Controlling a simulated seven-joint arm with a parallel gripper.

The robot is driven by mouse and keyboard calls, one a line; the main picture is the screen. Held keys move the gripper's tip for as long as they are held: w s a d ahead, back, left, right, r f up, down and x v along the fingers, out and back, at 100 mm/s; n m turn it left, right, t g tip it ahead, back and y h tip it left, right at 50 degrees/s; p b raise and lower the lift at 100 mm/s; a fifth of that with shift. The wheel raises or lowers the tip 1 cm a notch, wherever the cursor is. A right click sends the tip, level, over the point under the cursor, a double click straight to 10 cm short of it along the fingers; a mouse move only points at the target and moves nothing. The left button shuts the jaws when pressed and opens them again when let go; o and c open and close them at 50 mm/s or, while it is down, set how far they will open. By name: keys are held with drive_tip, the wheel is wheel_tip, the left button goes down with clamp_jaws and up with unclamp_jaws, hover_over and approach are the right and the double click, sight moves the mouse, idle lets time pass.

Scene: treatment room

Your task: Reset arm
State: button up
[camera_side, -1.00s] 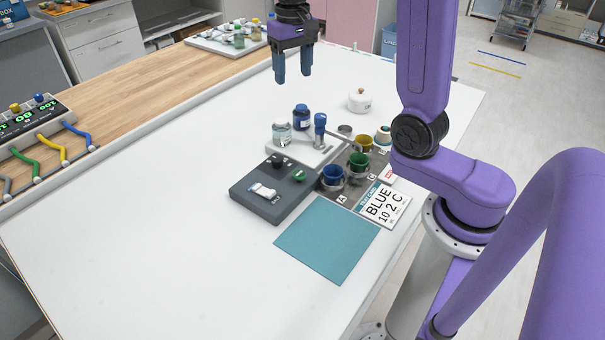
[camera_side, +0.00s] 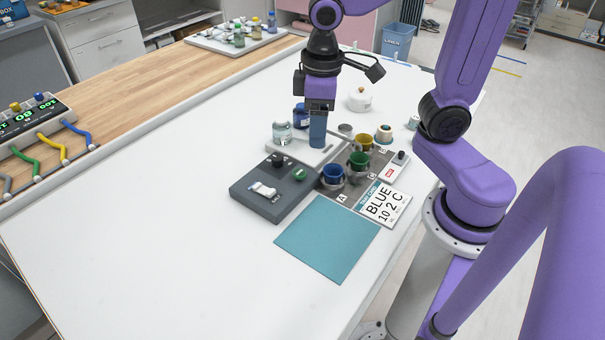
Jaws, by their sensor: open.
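My gripper (camera_side: 318,142) is in the middle of the work area, pointing down, with its blue fingers seen edge-on. The fingers overlap the spot of a blue-topped upright piece on the white tray (camera_side: 286,154), so that piece is hidden. I see nothing carried below the fingertips. Whether the fingers touch or surround the hidden piece cannot be told. A clear jar (camera_side: 282,133) and a dark blue bottle (camera_side: 300,117) stand just left of the fingers.
A dark grey box (camera_side: 262,203) with a black knob and a green button sits front left. A card reading "BLUE 10 2 C" (camera_side: 384,203) and a teal mat (camera_side: 327,239) lie in front. A white lidded pot (camera_side: 360,99) stands behind.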

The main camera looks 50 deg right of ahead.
drive_tip(key=s+f+n, duration=0.2)
drive_tip(key=s+n, duration=0.4)
drive_tip(key=s, duration=0.7)
drive_tip(key=shift+s+d+f, duration=0.25)
drive_tip(key=shift+d+f, duration=0.1)
drive_tip(key=shift+d, duration=0.1)
